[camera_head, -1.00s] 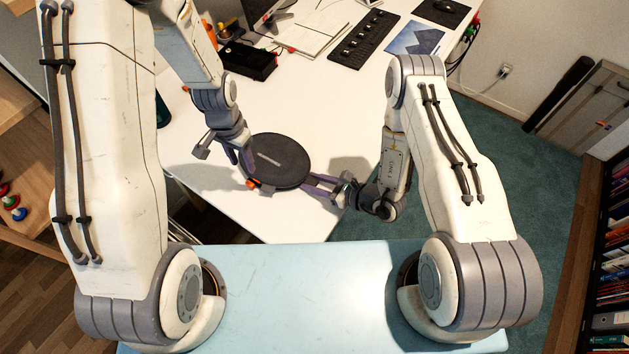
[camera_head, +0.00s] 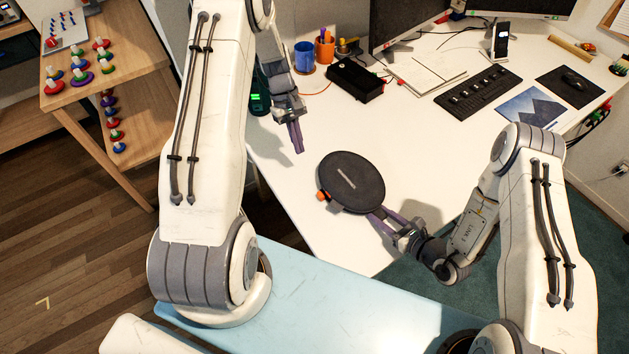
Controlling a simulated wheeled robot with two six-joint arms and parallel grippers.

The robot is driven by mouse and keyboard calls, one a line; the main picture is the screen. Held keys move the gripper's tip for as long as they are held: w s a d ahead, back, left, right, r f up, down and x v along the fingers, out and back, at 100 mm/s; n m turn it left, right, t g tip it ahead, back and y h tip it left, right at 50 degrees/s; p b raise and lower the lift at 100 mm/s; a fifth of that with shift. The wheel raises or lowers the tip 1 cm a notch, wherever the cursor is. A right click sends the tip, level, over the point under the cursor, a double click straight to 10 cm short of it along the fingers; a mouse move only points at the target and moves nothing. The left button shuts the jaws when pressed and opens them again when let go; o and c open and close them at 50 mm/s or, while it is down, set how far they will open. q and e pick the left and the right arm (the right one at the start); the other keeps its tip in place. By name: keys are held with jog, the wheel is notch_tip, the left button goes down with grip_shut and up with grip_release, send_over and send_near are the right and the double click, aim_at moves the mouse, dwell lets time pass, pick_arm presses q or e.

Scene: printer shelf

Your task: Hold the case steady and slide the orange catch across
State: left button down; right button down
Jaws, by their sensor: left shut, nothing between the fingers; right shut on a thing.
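The round black case (camera_head: 352,181) lies on the white desk near its front edge, with a pale bar mark on top. The orange catch (camera_head: 323,196) sticks out at its left front rim. My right gripper (camera_head: 378,218) is shut on the case at its front right rim. My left gripper (camera_head: 299,149) is shut and empty, above the desk to the upper left of the case and apart from it. The underside of the case is hidden.
A black box (camera_head: 355,80), a blue cup (camera_head: 304,57) and an orange pen cup (camera_head: 325,48) stand behind the case. A keyboard (camera_head: 478,93) and a picture card (camera_head: 533,108) lie at the back right. The desk (camera_head: 420,150) around the case is clear.

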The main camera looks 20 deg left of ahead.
aim_at(320, 192)
pick_arm(q)
jog(key=shift+w+a, duration=0.1)
dwell(0.3)
jog(key=x, duration=1)
jog(key=shift+f, duration=0.15)
jog(key=shift+s+d+r, duration=0.1)
jog(key=shift+s+d, duration=0.3)
jog(key=shift+d, duration=0.2)
jog(key=shift+s+d+r, duration=0.1)
jog(key=shift+s+d, duration=0.3)
jog(key=shift+d, duration=0.25)
jog(key=shift+s+d, duration=0.35)
jog(key=shift+d, duration=0.15)
jog(key=shift+s+d, duration=0.7)
jog(key=shift+d, duration=0.25)
